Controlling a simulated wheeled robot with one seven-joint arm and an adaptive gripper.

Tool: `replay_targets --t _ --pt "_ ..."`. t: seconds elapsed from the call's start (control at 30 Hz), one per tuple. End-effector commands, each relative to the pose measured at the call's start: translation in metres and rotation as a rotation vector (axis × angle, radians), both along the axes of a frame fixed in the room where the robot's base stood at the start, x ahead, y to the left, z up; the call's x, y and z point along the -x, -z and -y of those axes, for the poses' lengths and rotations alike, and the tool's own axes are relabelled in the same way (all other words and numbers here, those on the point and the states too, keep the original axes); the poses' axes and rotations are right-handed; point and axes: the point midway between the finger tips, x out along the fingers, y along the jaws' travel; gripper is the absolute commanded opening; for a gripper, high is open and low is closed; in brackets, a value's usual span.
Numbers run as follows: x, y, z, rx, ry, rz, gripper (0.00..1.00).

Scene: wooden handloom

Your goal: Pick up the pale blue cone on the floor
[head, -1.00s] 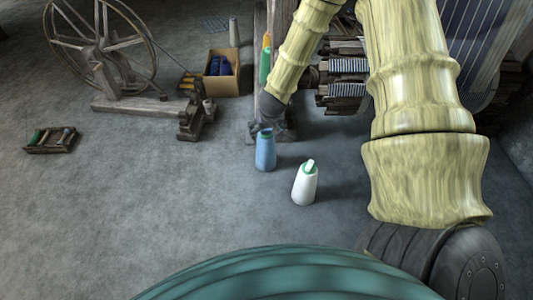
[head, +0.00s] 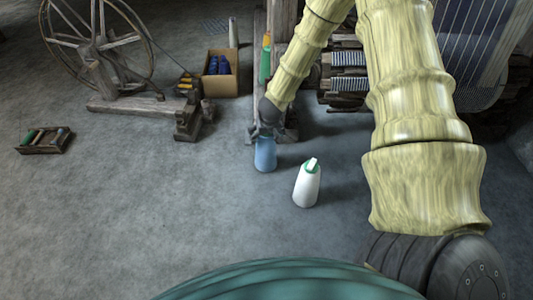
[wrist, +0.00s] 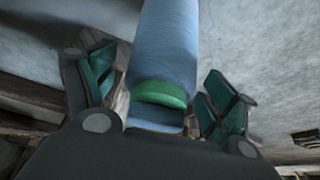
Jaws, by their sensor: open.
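The pale blue cone (head: 265,155) stands upright on the grey floor in the head view, just below the end of my arm. In the wrist view the cone (wrist: 167,45) lies between the two jaws, with its green top ring (wrist: 160,94) close to the palm. My gripper (wrist: 158,85) is open, with one dark green finger pad on each side of the cone. A gap shows on both sides. In the head view my gripper (head: 266,131) is small and dark, and it hides the cone's top.
A white cone (head: 306,186) with a green top stands close by, to the right and nearer. A spinning wheel (head: 98,50), a cardboard box (head: 222,80) and a small tray (head: 45,141) stand to the left. The loom (head: 345,82) is behind. The near-left floor is clear.

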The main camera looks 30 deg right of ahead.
Motion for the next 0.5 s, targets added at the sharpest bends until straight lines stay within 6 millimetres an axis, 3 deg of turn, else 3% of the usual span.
replay_targets --t 0.2,0.5 --pt "-0.0002 -0.0004 -0.0001 0.0 0.0 0.0 0.86" --pt "-0.0002 -0.0004 0.0 0.0 -0.001 0.0 0.31"
